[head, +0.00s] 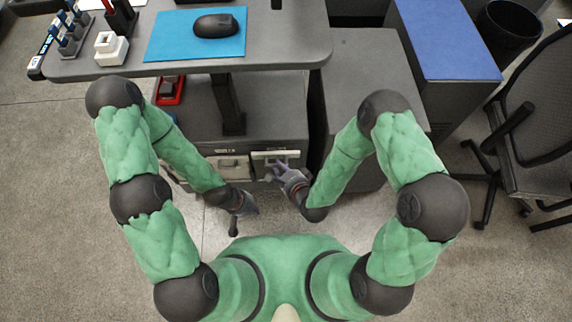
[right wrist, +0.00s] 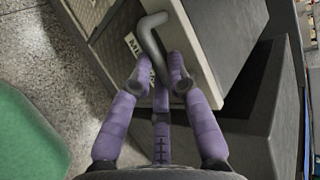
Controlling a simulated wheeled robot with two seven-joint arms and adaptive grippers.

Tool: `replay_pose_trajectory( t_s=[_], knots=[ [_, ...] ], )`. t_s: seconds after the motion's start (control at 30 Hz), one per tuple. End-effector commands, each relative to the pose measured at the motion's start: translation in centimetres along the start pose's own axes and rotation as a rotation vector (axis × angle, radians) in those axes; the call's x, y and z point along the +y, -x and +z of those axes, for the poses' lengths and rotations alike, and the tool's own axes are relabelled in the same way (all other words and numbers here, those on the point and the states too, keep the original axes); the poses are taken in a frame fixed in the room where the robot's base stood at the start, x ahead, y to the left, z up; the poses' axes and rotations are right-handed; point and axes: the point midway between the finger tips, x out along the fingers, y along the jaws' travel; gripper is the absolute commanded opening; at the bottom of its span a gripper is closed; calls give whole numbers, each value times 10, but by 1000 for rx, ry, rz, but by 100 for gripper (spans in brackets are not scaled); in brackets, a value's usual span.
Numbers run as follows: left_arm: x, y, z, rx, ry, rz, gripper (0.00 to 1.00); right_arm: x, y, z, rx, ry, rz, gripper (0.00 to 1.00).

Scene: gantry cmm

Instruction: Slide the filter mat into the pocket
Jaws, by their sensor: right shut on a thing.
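A pale panel (head: 277,156) is on the front of the low grey cabinet (head: 262,100). A second pale framed panel (head: 230,168) is to the left on the same front. I cannot tell which part is the filter mat or the pocket. My left gripper (head: 243,210) hangs below and left of the right one, apart from the cabinet; its finger opening is too small to tell.
A desk above carries a blue mat (head: 165,45) with a black mouse (head: 215,25). A red tray (head: 170,90) sits on the cabinet's left. A dark grey cabinet (head: 365,60) stands at right, with a chair (head: 535,110) beyond. The floor at left (head: 45,160) is clear.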

Motion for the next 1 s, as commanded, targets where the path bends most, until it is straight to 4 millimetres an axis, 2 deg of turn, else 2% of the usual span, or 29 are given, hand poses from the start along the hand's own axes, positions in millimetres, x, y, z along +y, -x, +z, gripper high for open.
replay_pose_trajectory(
  t_s=[0.7,1.0],
  knots=[
    [-4,-11,0,0,0,0,0,-17,-39,-18,2,-2,-1,0],
    [-5,-13,0,0,0,0,0,-22,-48,-22,2,-1,-1,0]
  ],
)
